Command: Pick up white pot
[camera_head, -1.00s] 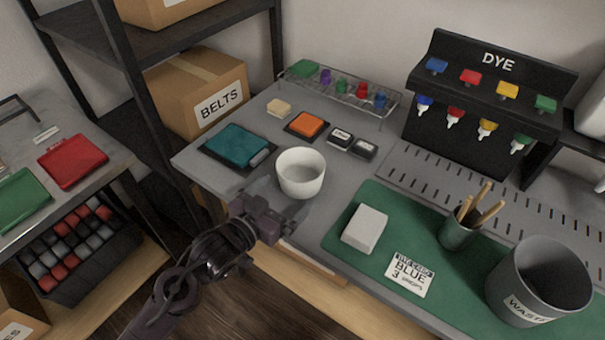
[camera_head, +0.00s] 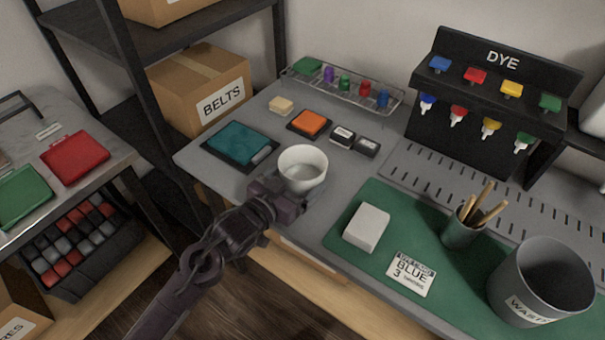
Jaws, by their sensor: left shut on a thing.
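The white pot (camera_head: 303,161) is a small round open-topped cup at the front part of the grey table, between the teal pad and the green mat. My left gripper (camera_head: 287,187) is at the near side of the pot and shut on it. The fingers are partly hidden against the pot's lower front. The pot is upright; I cannot tell whether its base is touching the table. My right gripper is not in view.
A teal pad (camera_head: 238,143) lies left of the pot. A green mat (camera_head: 345,234) with a white block (camera_head: 367,227), a brush cup (camera_head: 461,231) and a waste bin (camera_head: 540,283) is to the right. A dye rack (camera_head: 490,100) stands behind.

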